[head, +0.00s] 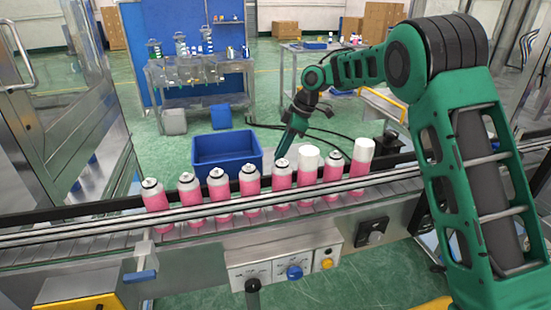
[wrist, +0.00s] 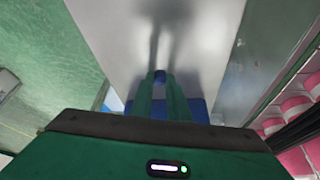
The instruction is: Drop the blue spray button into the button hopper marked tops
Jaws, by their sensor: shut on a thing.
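My gripper (wrist: 160,78) points away from the camera in the wrist view, its two green fingers close together. It is shut on the small blue spray button (wrist: 160,75), which shows between the fingertips above a pale grey surface (wrist: 120,35). In the head view my gripper (head: 281,157) hangs just behind the row of cans, right of a blue bin (head: 226,150); the button is too small to make out there. I cannot make out a hopper marked tops in either view.
Several pink cans (head: 249,187) stand on the conveyor (head: 110,232) behind its rails, some with white caps. Pink cans also show at the right of the wrist view (wrist: 298,108). A bench (head: 200,72) with bottles stands behind. Green floor is open around the bin.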

